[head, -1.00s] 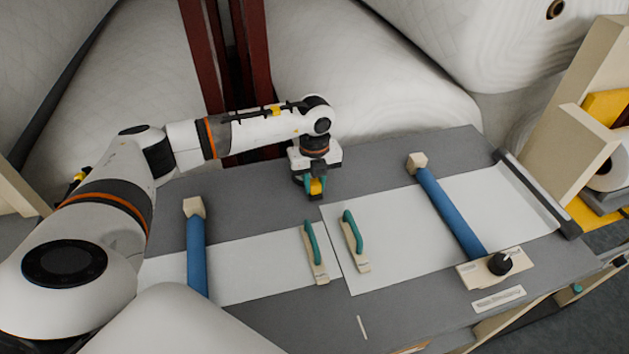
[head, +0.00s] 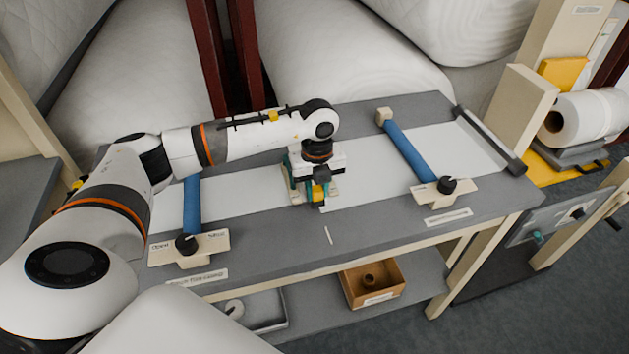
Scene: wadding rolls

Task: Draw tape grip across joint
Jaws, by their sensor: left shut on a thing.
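My left gripper (head: 317,200) is shut on the yellow tape grip (head: 316,193), low over the middle of the table. Two white sheets lie on the grey tabletop, one to the left (head: 245,200) and one to the right (head: 372,178). Their joint is mostly hidden under my gripper. Parts of the teal-handled wooden pieces (head: 295,186) show beside the gripper, near the joint. Whether the tape grip touches the sheets I cannot tell. My right gripper is not in view.
A blue bar crosses each sheet, left (head: 191,205) and right (head: 408,150), with a black knob at its near end. A dark bar (head: 490,140) edges the table's right end. A cardboard box (head: 372,284) sits on the shelf below. The front tabletop is mostly clear.

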